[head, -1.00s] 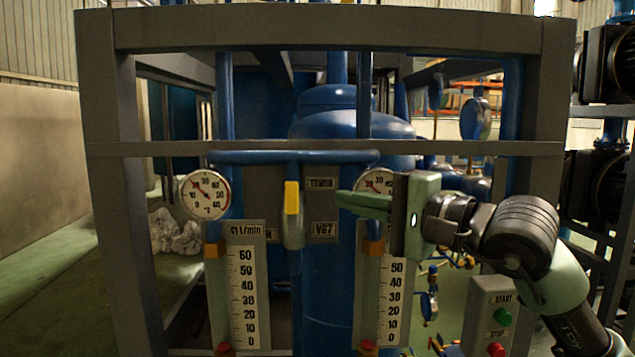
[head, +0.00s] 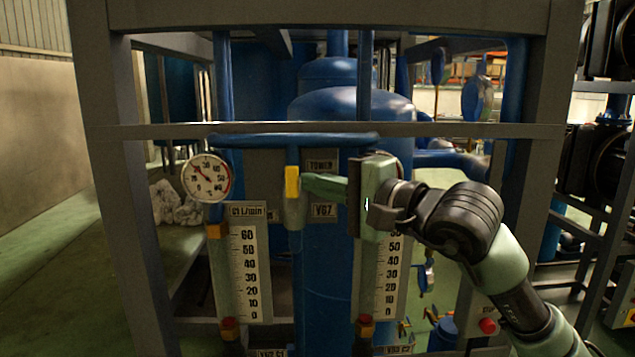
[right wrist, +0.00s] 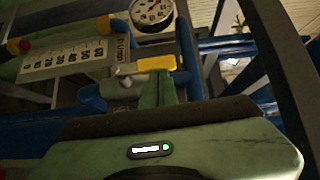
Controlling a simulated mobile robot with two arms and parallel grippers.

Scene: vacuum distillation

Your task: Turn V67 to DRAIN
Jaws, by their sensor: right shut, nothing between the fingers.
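V67 is a valve with a yellow handle (head: 292,182) on a vertical blue pipe, left of the plates marked TOWER (head: 321,166) and V67 (head: 324,211). The handle stands upright in the head view. My right gripper (head: 306,184) comes in from the right, shut and empty, its fingertips close beside the handle's right side. In the right wrist view the yellow handle (right wrist: 157,63) lies just past the green fingertips (right wrist: 158,80). Whether they touch it I cannot tell. My left gripper is out of view.
A round gauge (head: 206,178) and a flow scale (head: 249,275) are left of the valve. A second flow scale (head: 390,290) is partly hidden behind my right gripper. A grey crossbar (head: 250,131) runs above the valve. A red button (head: 487,326) is at lower right.

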